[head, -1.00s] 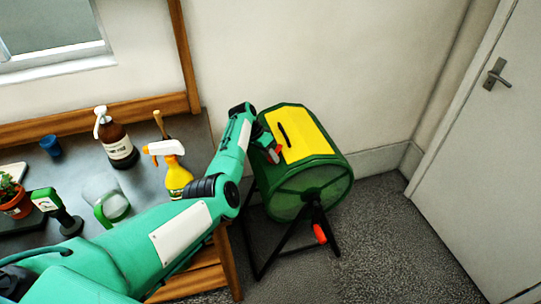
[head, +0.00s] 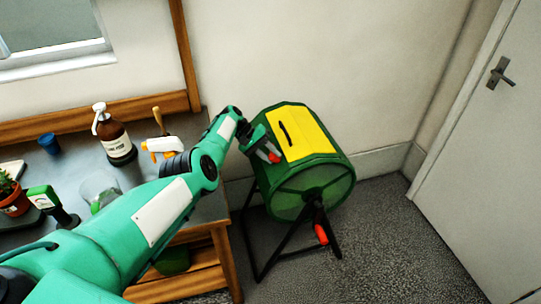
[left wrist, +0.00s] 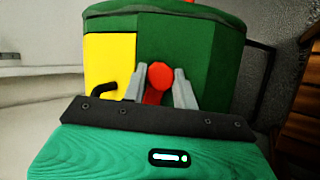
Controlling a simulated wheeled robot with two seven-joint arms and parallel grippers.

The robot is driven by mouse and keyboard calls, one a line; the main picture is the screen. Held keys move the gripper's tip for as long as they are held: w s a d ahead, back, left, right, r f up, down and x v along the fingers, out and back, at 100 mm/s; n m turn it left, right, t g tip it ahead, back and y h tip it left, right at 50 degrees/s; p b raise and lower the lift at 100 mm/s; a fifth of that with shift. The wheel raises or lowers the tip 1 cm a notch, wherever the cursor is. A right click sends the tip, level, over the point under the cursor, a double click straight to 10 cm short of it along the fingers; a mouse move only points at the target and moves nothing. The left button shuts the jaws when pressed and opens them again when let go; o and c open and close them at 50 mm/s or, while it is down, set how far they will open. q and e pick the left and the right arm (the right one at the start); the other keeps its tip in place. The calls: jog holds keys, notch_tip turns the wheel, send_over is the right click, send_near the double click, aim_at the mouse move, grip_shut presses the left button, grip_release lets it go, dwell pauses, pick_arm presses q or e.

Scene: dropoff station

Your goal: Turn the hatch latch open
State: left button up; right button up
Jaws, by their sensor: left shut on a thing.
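A green drum (head: 312,190) on a black stand has a yellow hatch (head: 308,140) with a black handle, lying flush with the drum. The hatch also shows in the left wrist view (left wrist: 110,62). The red latch (head: 275,157) sits at the hatch's left edge. In the left wrist view the latch (left wrist: 160,75) has a round red end and a red arm below it. My left gripper (left wrist: 158,88) is shut on it, one grey finger on each side; it also shows in the head view (head: 268,152). My right gripper is not in view.
A workbench (head: 150,195) at the left holds a brown bottle (head: 115,140), a spray bottle (head: 160,147) partly behind my arm, a blue cup (head: 50,143) and a potted plant (head: 12,198). A door (head: 490,150) stands at the right. The floor between is clear.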

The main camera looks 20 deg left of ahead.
pick_arm(q)
jog(key=shift+a+n+h, duration=0.1)
jog(key=shift+n+h, duration=0.3)
jog(key=shift+n, duration=0.7)
jog(key=shift+t, duration=0.3)
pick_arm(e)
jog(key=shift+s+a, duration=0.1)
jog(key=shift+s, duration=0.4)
pick_arm(q)
jog(key=shift+n, duration=0.4)
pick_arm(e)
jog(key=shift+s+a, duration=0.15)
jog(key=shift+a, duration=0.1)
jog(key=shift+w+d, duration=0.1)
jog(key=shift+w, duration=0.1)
pick_arm(q)
jog(key=o, duration=1)
jog(key=shift+c, duration=0.2)
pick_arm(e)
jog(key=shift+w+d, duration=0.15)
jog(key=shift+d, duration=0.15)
